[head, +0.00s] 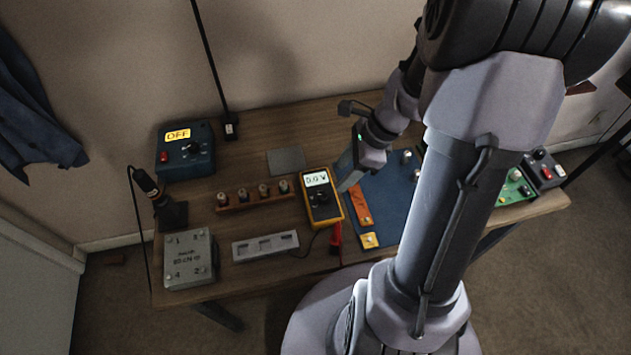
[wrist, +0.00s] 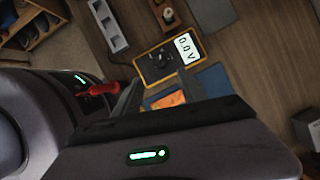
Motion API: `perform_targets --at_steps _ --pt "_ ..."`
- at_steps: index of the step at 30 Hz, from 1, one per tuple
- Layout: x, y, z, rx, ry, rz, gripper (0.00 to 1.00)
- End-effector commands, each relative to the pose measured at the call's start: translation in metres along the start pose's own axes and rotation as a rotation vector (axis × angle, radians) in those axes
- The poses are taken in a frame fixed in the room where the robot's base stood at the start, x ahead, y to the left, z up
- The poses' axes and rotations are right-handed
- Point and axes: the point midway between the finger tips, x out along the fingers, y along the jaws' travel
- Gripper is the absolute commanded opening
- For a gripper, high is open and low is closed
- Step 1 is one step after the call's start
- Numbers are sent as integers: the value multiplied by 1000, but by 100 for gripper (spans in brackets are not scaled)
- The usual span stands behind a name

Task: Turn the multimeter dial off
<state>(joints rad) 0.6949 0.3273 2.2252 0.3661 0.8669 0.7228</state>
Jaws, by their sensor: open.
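The multimeter (head: 335,208) is yellow and black and lies on the wooden table, left of my gripper. Its screen reads "0.0 V". Its dark round dial (head: 321,198) sits below the screen; the pointer's exact setting is too small to read. The multimeter also shows in the wrist view (wrist: 143,70), turned sideways, with the dial (wrist: 157,62) in plain sight. My gripper (head: 346,179) is open and empty, close to the right of the multimeter and apart from the dial. In the wrist view my gripper's dark body covers much of the lower part.
A red probe (head: 336,236) lies below the multimeter. A blue mat (head: 392,205) with orange and yellow pieces is to the right. A knob rack (head: 255,198), a blue box reading "OFF" (head: 185,165), a grey box (head: 187,257) and a slotted strip (head: 265,247) stand left.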

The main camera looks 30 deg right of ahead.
Motion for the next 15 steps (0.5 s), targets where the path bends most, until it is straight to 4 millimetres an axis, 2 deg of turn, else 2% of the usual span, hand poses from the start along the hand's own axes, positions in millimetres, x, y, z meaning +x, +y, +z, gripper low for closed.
perform_targets --at_steps 1,6,10,15 --pt "23 1 -2 -3 0 4 49" --pt "70 1 -2 -4 0 3 49" --pt "92 0 -1 -4 1 1 49" --pt "102 0 0 -4 1 0 49"
